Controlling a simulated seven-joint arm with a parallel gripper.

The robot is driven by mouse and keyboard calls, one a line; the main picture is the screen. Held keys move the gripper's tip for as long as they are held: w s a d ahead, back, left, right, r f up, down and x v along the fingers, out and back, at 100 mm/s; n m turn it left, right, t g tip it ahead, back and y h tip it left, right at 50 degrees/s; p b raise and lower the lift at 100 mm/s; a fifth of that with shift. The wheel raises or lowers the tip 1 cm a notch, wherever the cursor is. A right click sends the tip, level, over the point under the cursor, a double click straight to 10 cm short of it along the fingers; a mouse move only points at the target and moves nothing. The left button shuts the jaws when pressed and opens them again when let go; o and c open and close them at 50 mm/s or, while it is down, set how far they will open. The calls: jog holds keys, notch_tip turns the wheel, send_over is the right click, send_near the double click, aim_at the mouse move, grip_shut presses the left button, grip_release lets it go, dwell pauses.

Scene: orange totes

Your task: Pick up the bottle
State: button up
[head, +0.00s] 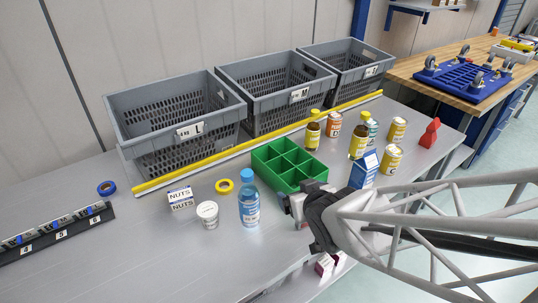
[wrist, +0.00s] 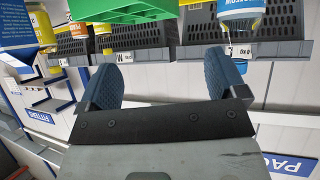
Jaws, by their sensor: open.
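A clear blue bottle (head: 249,206) with a blue cap and a white label stands upright on the grey table, in front of the green divided tray (head: 262,174). My gripper (head: 291,206) is just right of this bottle in the head view, apart from it. In the wrist view my gripper (wrist: 162,66) has its two blue-grey fingers wide apart with nothing between them.
A white tub (head: 208,214), a NUTS box (head: 181,199) and yellow tape (head: 224,186) lie left of the blue bottle. Grey crates (head: 175,113) line the back. A blue-white carton (head: 364,169) and several cans stand right.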

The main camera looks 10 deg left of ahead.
aim_at(254, 198)
jog(key=s+a+f+n+y, duration=0.1)
jog(key=a, duration=0.2)
jog(key=s+a+f+y, duration=0.1)
jog(key=a+y, duration=0.1)
jog(key=a, duration=0.1)
jog(key=s+a+n+y, duration=0.1)
jog(key=a, duration=0.1)
jog(key=shift+a+f+n+y, duration=0.3)
jog(key=shift+a+f+y, duration=0.1)
jog(key=shift+w, duration=0.1)
jog(key=shift+x, duration=1.25)
jog(key=shift+f, duration=0.1)
jog(key=shift+x, duration=2.6)
jog(key=shift+w+d, duration=0.1)
jog(key=shift+d, duration=0.05)
jog(key=c, duration=1.3)
